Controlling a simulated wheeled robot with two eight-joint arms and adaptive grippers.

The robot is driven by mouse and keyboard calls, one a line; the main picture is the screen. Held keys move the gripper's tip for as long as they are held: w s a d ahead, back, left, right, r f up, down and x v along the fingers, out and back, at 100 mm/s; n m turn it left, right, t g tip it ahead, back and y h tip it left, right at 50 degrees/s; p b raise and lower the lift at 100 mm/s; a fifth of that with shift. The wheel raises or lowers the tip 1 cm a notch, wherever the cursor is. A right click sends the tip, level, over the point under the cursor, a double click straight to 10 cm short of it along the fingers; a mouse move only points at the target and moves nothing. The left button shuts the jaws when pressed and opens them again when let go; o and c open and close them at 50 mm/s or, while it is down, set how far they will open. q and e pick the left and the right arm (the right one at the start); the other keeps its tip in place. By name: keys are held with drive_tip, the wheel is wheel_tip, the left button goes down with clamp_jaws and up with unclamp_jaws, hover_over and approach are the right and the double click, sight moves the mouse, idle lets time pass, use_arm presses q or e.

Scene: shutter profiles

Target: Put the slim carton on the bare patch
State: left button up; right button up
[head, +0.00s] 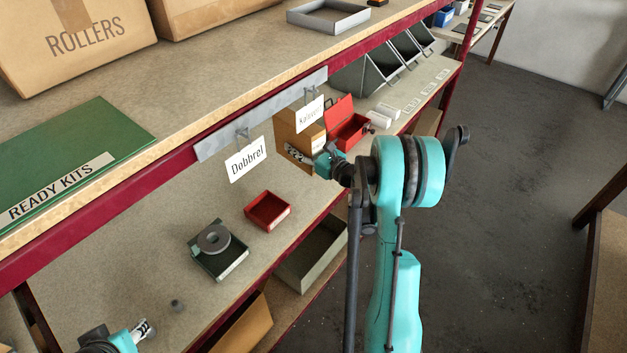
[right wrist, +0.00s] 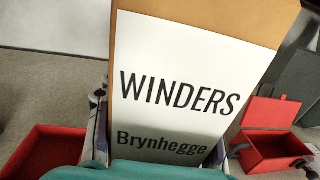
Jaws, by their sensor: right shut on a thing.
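The slim carton (head: 297,135) is brown and stands upright over the lower shelf. In the right wrist view the carton (right wrist: 215,14) fills the middle, with a white label reading WINDERS Brynhegge. My right gripper (head: 322,160) is shut on the carton near its lower part. I cannot tell if the carton's base touches the shelf. My left gripper (head: 146,330) is at the bottom left, only partly in view; its jaws are unclear. I cannot pick out the bare patch with certainty; the carton and my arm hide part of the shelf.
A red tray (head: 268,211) and a dark tray (head: 222,265) with a grey ring stand nearer on the lower shelf (head: 130,265). An open red box (head: 346,125) and small white boxes (head: 384,112) lie beyond the carton. Hanging signs, including Dobbrel (head: 247,159), drop from the upper shelf edge.

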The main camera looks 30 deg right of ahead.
drive_tip(key=s+d+f+y+b, duration=0.1)
drive_tip(key=s+d, duration=0.2)
drive_tip(key=d, duration=0.2)
drive_tip(key=s+d+f+n+y, duration=0.1)
drive_tip(key=s+d+f, duration=0.1)
drive_tip(key=d, duration=0.4)
drive_tip(key=shift+b+v, duration=0.35)
drive_tip(key=shift+v, duration=0.6)
drive_tip(key=w+a+f+b, duration=0.1)
drive_tip(key=w+f, duration=0.1)
drive_tip(key=w, duration=0.1)
drive_tip(key=w+a+f+b, duration=0.1)
drive_tip(key=w+a+f, duration=0.1)
drive_tip(key=w, duration=0.1)
drive_tip(key=w+a+f+b, duration=0.1)
drive_tip(key=w+f+b, duration=0.1)
drive_tip(key=w, duration=0.2)
drive_tip(key=shift+a+f, duration=0.35)
drive_tip(key=shift+f, duration=0.05)
wheel_tip(320, 180, down, 4)
drive_tip(key=shift+f+b, duration=0.1)
drive_tip(key=shift+b, duration=0.95)
drive_tip(key=shift+s, duration=0.1)
drive_tip(key=o, duration=1.7)
drive_tip(key=shift+c, duration=0.2)
drive_tip(key=shift+o, duration=0.2)
